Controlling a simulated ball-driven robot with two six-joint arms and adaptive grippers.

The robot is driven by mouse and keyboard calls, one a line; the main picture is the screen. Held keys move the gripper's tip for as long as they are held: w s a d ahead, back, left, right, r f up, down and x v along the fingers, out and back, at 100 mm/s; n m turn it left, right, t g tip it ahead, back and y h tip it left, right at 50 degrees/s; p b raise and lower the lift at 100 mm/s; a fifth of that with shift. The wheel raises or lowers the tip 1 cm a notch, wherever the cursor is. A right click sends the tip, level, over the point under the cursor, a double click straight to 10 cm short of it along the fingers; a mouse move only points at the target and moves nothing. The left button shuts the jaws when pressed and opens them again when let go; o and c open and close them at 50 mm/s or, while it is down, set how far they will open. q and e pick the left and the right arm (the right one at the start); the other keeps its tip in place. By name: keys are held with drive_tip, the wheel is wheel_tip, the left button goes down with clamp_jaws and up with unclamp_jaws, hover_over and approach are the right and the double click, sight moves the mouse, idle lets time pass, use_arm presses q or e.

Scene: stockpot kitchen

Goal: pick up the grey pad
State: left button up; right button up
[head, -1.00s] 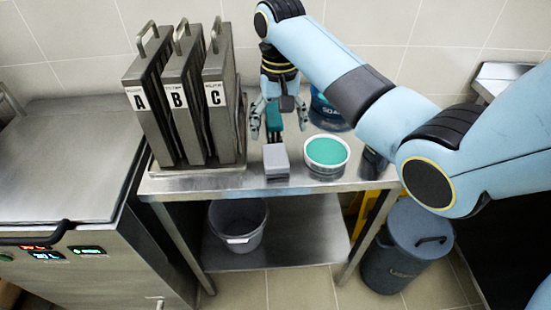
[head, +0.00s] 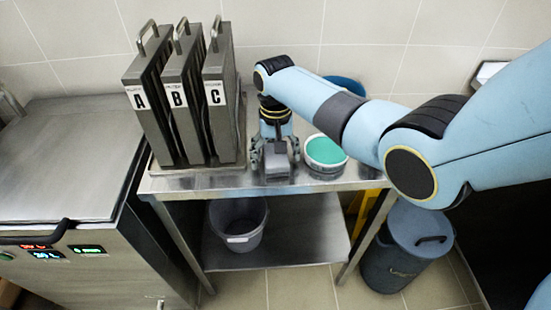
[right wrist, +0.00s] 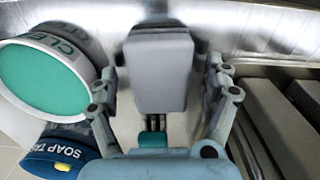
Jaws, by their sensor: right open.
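The grey pad (head: 277,167) lies near the front edge of the steel table, partly hidden by my right gripper in the head view. In the right wrist view the grey pad (right wrist: 159,72) sits between the two fingers. My right gripper (head: 275,160) is open, with one finger on each side of the pad. In the right wrist view, small gaps show between the fingers of my right gripper (right wrist: 160,85) and the pad's sides. My left gripper is not in view.
A white tub with teal contents (head: 325,153) stands close right of the gripper. Panels marked A, B and C (head: 215,110) stand close on the left. A blue soap tub (right wrist: 60,155) is behind. A grey bucket (head: 238,225) sits on the lower shelf (head: 300,240).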

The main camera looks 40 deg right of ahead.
drive_tip(key=shift+c, duration=0.3)
drive_tip(key=c, duration=1)
drive_tip(key=shift+r, duration=0.4)
wheel_tip(320, 180, up, 3)
drive_tip(key=shift+r, duration=0.1)
drive_tip(key=s+a+r, duration=0.6)
drive_tip(key=s+r, duration=0.1)
drive_tip(key=s, duration=0.3)
